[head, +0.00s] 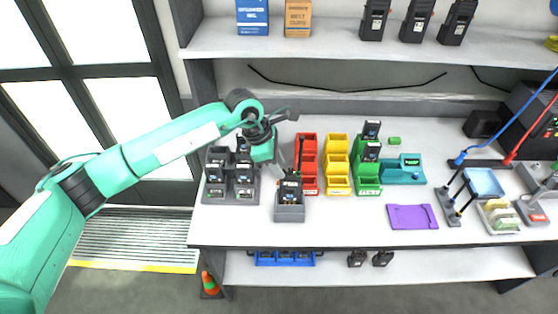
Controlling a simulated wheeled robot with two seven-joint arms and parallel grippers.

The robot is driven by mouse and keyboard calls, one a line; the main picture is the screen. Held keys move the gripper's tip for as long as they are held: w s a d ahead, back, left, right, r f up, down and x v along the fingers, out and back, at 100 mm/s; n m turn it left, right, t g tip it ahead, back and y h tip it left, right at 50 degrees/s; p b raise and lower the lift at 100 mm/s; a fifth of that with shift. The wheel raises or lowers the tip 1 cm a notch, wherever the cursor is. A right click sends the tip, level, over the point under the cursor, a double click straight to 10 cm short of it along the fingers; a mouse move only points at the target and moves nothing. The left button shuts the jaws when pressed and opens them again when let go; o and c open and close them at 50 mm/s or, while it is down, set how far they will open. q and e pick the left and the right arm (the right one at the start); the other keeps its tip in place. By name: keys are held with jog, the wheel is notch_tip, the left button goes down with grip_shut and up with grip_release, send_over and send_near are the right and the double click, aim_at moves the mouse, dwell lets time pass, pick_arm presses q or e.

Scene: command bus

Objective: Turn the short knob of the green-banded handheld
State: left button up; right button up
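A black handheld (291,187) with a tall antenna stands upright in a grey single cradle (289,213) on the bench. No green band can be made out on it at this size, and its knobs are too small to tell apart. My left gripper (280,168) is just above and left of the handheld's top, pointing down. Its fingers are small and partly merge with the handheld, so I cannot tell their opening or whether they touch. My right gripper is not in view.
A grey charger rack (215,196) with several handhelds stands left of the cradle. Red bins (309,185) and yellow bins (339,186) stand close on its right. The bench front between cradle and mat is clear.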

pick_arm(q)
jog(key=shift+d+f, duration=0.15)
jog(key=shift+f, duration=0.2)
